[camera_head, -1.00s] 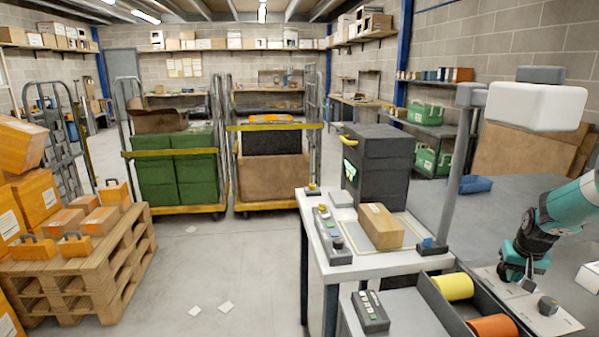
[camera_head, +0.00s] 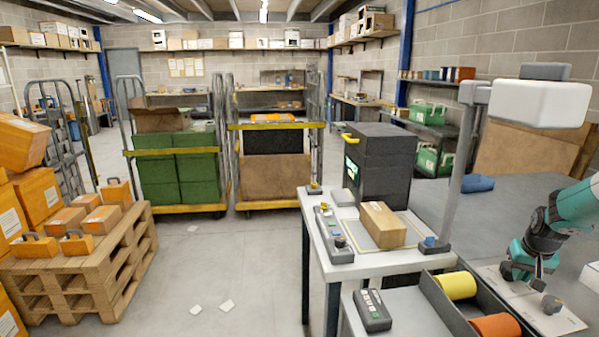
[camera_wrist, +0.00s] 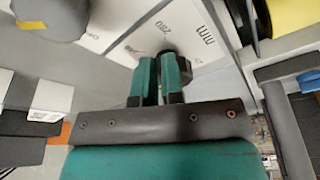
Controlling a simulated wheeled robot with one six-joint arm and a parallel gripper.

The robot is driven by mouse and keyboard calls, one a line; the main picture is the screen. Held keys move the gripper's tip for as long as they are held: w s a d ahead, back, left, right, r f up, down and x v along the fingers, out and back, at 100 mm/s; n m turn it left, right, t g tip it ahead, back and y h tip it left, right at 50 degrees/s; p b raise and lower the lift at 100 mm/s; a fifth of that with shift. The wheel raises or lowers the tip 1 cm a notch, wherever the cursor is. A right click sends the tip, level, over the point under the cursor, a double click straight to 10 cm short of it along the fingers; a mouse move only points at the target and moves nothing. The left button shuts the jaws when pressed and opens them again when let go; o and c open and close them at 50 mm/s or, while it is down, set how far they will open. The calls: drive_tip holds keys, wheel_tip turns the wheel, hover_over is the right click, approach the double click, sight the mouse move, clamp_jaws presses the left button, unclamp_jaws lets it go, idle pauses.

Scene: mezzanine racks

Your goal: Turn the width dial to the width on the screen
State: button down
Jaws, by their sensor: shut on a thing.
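My gripper (camera_wrist: 161,72) is shut on a dark dial (camera_wrist: 167,53), with its teal fingers on either side of it. The dial is mostly hidden by the fingers. The white dial plate (camera_wrist: 128,45) carries a printed "280", "mm" and other marks I cannot fully read. In the head view my gripper (camera_head: 512,272) is low at the right, over the plate. A second grey knob with a yellow mark (camera_wrist: 50,20) sits nearby; it also shows in the head view (camera_head: 551,304). A small lit green screen (camera_head: 351,171) is on the dark grey machine (camera_head: 385,165); its text is too small to read.
A bench (camera_head: 345,268) holds a cardboard box (camera_head: 383,226) and a small control panel (camera_head: 333,235). A dark tray holds a yellow roll (camera_head: 456,285) and an orange roll (camera_head: 495,327) close left of my gripper. A post (camera_head: 459,165) with a white head rises behind.

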drive_tip(key=shift+s+f, duration=0.35)
drive_tip(key=shift+f, duration=0.15)
drive_tip(key=shift+s, duration=0.25)
wheel_tip(320, 180, up, 6)
drive_tip(key=p, duration=0.4)
drive_tip(key=shift+w+r, duration=0.2)
drive_tip(key=shift+a, duration=0.1)
